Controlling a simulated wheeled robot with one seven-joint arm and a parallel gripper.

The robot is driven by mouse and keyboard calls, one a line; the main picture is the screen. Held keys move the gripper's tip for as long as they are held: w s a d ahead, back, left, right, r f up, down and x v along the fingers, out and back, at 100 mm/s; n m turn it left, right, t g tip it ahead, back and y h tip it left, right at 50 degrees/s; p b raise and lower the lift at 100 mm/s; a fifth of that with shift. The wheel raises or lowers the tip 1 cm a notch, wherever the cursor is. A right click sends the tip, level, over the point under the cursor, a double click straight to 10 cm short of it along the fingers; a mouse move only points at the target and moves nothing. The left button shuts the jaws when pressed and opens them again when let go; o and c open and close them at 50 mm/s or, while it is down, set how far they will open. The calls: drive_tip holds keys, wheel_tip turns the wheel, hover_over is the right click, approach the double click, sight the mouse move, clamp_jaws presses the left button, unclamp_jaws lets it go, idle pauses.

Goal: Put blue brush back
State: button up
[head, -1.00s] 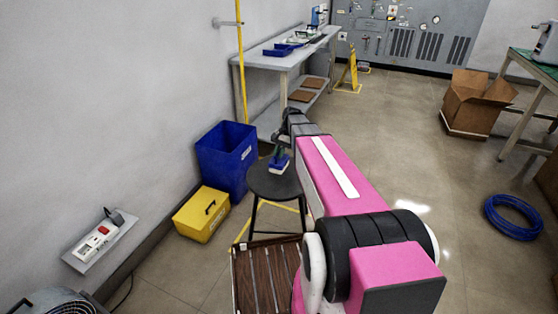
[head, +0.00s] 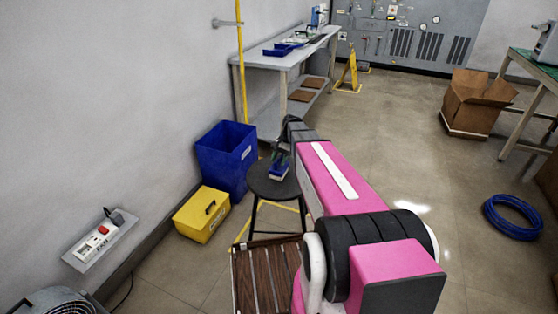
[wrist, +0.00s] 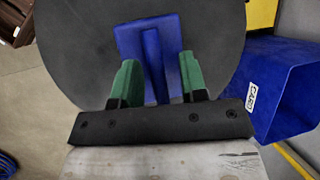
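The blue brush (head: 278,173) shows over the round black stool (head: 262,187) in the head view, with a pale lower edge. In the wrist view the brush (wrist: 148,38) has a wide blue block at the top and a narrower blue part between two green fingers. The stool seat (wrist: 75,55) lies behind the brush. I cannot tell whether the brush touches the seat. My arm partly hides the stool's right side in the head view.
A blue bin (head: 226,160) and a yellow box (head: 202,214) stand left of the stool. A slatted brown wooden piece (head: 262,275) lies in front. A grey workbench (head: 285,57) stands behind. A cardboard box (head: 477,105) and blue hose coil (head: 513,217) lie right, with open floor between.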

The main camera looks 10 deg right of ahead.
drive_tip(key=v, duration=1.2)
drive_tip(key=s+a+f+n+h, duration=0.1)
drive_tip(key=s+f+n, duration=0.1)
drive_tip(key=s, duration=0.5)
drive_tip(key=s+a+f+n+t+h, duration=0.1)
drive_tip(key=s+a+f+n+h, duration=0.1)
drive_tip(key=s+f, duration=0.2)
drive_tip(key=s+a+f+n+t+h, duration=0.1)
drive_tip(key=s+f+n, duration=0.1)
drive_tip(key=s, duration=0.7)
drive_tip(key=shift+s+a+f, duration=0.25)
drive_tip(key=shift+s+f, duration=0.1)
drive_tip(key=shift+f, duration=0.4)
